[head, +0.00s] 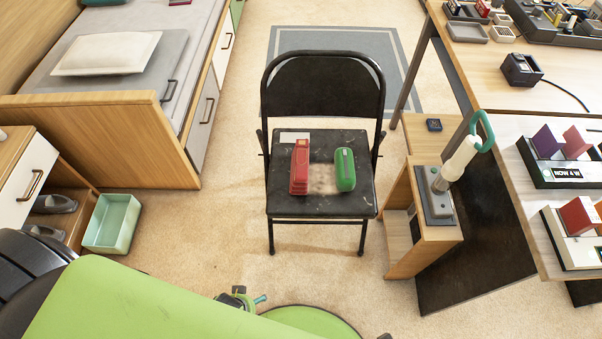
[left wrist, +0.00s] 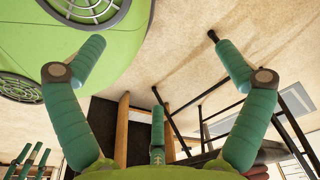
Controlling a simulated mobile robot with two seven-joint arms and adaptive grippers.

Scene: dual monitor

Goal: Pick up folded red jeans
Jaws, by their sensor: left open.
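The folded red jeans (head: 300,167) appear as a narrow red folded bundle on the left half of the black chair's seat (head: 320,205). A rounded green item (head: 345,169) lies to their right, with a small gap between. My left arm comes in from the lower left in the head view. Part of my left gripper (head: 240,299) shows low in front of the chair, apart from the jeans. In the left wrist view my left gripper (left wrist: 155,42) has its teal fingers spread wide with nothing between them. My right gripper is not in view.
A wooden stand (head: 436,232) with a grey device is right of the chair, beside a desk (head: 505,130). A bed (head: 110,65) and a mint box (head: 112,222) are at the left. Carpet (head: 215,235) is clear around the chair's front and left.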

